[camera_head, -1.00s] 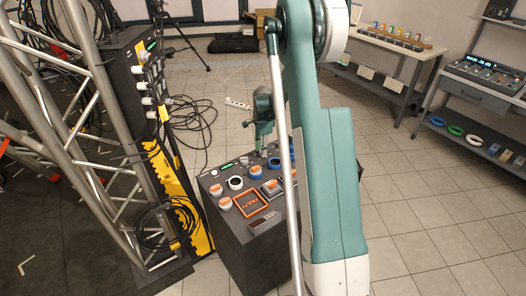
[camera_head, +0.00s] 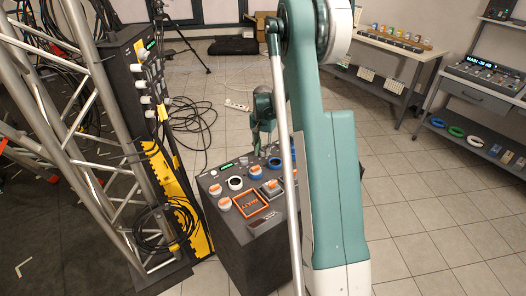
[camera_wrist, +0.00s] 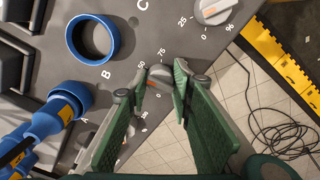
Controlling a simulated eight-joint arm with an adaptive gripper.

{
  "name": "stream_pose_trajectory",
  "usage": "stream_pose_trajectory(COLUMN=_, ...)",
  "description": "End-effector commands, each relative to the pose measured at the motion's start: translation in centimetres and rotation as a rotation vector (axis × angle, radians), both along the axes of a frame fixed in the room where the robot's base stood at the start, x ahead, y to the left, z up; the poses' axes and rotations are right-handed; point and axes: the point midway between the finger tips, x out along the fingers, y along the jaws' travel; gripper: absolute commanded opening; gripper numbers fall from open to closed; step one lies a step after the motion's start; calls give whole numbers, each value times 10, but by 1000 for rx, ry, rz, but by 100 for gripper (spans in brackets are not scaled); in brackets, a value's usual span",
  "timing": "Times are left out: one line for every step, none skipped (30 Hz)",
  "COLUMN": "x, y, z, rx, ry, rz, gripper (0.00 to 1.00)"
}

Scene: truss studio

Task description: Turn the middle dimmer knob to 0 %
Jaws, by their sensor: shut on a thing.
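In the wrist view, a grey dimmer knob (camera_wrist: 157,76) with an orange mark sits between the two green fingers of my gripper (camera_wrist: 156,84), which is shut on it. Printed numbers such as 50 and 75 show around it. The fingers partly hide the knob, so its exact setting cannot be read. Another grey knob (camera_wrist: 212,10) sits at the top right beside 25, 0 and 96. In the head view, my gripper (camera_head: 261,153) is down at the far side of the dark console (camera_head: 240,250); the knob there is too small to make out.
A blue ring (camera_wrist: 93,37) and a blue cable connector (camera_wrist: 60,110) lie left of my gripper in the wrist view. Black cable (camera_wrist: 280,130) lies on the tiled floor beyond the console edge. A metal truss (camera_head: 75,130) stands left of the console in the head view.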

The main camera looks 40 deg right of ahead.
Motion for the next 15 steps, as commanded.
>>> stream_pose_trajectory(x=1, y=0, z=0, rx=1, ry=-1, rz=43, gripper=11)
stream_pose_trajectory(x=1, y=0, z=0, rx=1, ry=-1, rz=72, gripper=11)
stream_pose_trajectory(x=1, y=0, z=0, rx=1, ry=-1, rz=110, gripper=11)
stream_pose_trajectory(x=1, y=0, z=0, rx=1, ry=-1, rz=138, gripper=11)
stream_pose_trajectory(x=1, y=0, z=0, rx=0, ry=-1, rz=167, gripper=11)
stream_pose_trajectory(x=1, y=0, z=0, rx=0, ry=-1, rz=205, gripper=11)
stream_pose_trajectory(x=1, y=1, z=0, rx=0, ry=-1, rz=234, gripper=11)
stream_pose_trajectory(x=1, y=1, z=0, rx=0, ry=-1, rz=262, gripper=11)
stream_pose_trajectory(x=1, y=1, z=0, rx=0, ry=-1, rz=300, gripper=11)
stream_pose_trajectory(x=1, y=1, z=0, rx=0, ry=-1, rz=328, gripper=11)
stream_pose_trajectory(x=1, y=0, z=0, rx=0, ry=-1, rz=357, gripper=11)
stream_pose_trajectory(x=1, y=1, z=0, rx=0, ry=-1, rz=395, gripper=11)
stream_pose_trajectory(x=1, y=1, z=0, rx=0, ry=-1, rz=424, gripper=11)
stream_pose_trajectory(x=1, y=1, z=0, rx=0, ry=-1, rz=452, gripper=11)
stream_pose_trajectory(x=1, y=1, z=0, rx=0, ry=-1, rz=490, gripper=11)
